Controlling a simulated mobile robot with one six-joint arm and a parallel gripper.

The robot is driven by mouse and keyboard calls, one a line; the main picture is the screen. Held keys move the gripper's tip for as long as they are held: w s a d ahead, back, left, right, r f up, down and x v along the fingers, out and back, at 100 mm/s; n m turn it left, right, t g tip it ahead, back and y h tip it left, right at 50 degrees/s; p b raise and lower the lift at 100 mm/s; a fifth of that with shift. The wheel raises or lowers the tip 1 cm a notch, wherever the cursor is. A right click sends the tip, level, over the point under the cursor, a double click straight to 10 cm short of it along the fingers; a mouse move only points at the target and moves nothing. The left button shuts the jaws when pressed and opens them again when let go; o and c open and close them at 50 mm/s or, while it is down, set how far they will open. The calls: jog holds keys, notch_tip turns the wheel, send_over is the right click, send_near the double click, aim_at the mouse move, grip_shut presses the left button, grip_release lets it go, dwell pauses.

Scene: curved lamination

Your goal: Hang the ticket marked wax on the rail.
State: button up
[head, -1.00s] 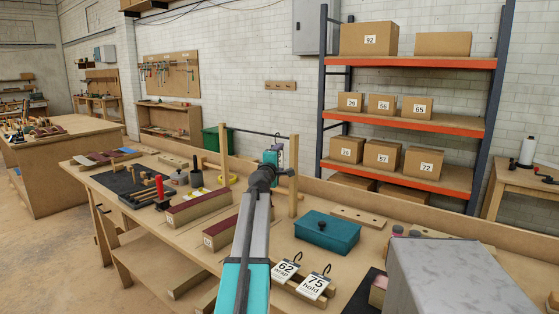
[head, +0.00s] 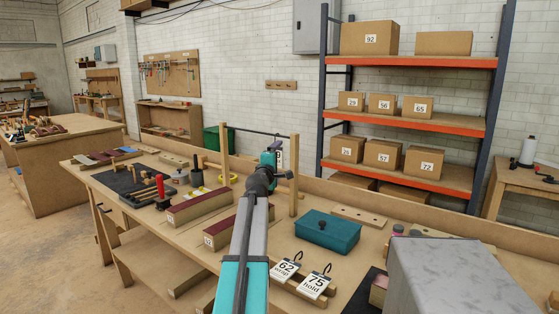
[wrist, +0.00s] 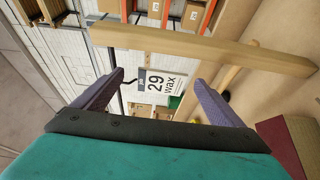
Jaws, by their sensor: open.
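The ticket marked 29 wax (wrist: 161,84) is a white card with a dark hook (wrist: 126,80); in the wrist view it shows between and just beyond my fingertips. In the head view the ticket is mostly hidden behind my gripper (head: 268,160). My gripper is open, its two purple fingers apart on either side of the card in the wrist view. The rail (head: 250,131) is a thin dark rod between two upright wooden posts, and my gripper is at its right part. The ticket appears to be at the rail, but I cannot clearly see the hook over the rod.
The right post (head: 294,178) stands close beside my gripper. Two other tickets, 62 wrap (head: 285,269) and 75 hold (head: 315,284), hang on a wooden stand in front. A teal box (head: 328,232) sits right of my arm.

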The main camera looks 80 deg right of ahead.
jog(key=w+a, duration=0.1)
jog(key=a, duration=1)
jog(key=shift+w, duration=0.1)
jog(key=shift+d, duration=0.1)
dwell(0.5)
